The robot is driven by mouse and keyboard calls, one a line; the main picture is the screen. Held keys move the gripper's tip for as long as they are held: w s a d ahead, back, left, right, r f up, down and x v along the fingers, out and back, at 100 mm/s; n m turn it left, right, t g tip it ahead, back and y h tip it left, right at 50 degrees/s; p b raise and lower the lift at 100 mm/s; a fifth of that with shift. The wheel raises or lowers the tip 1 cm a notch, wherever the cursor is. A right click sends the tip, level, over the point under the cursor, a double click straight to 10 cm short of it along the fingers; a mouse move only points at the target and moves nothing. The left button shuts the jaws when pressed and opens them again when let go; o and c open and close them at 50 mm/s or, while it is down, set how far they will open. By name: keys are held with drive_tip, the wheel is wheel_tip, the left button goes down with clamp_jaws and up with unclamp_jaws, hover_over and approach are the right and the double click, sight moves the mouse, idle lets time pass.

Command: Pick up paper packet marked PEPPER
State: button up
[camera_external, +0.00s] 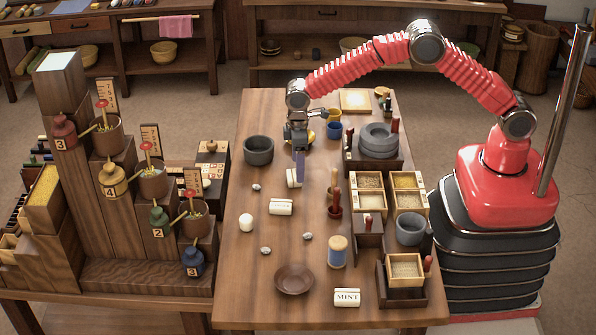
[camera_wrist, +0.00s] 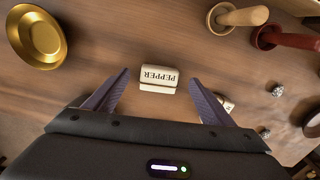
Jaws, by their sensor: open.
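The white paper packet marked PEPPER (camera_wrist: 158,79) lies on the wooden table, its lettering upside down in the wrist view. In the external view a white packet (camera_external: 292,179) lies just below my gripper (camera_external: 299,158), partly hidden by a finger. In the wrist view my gripper (camera_wrist: 159,80) is open, with one finger on each side of the PEPPER packet. I see nothing held. Whether a finger touches the packet I cannot tell.
Another white packet (camera_external: 281,206) lies nearer the camera, and one marked MINT (camera_external: 347,297) is at the front. A brass dish (camera_wrist: 36,37) and wooden-handled tools (camera_wrist: 240,17) stand around the packet. Small stones (camera_external: 265,250) and a brown bowl (camera_external: 294,279) are on the table.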

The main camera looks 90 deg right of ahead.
drive_tip(key=shift+f, duration=1.7)
drive_tip(key=c, duration=1.2)
drive_tip(key=shift+o, duration=0.2)
drive_tip(key=shift+r, duration=0.15)
wheel_tip(320, 180, up, 10)
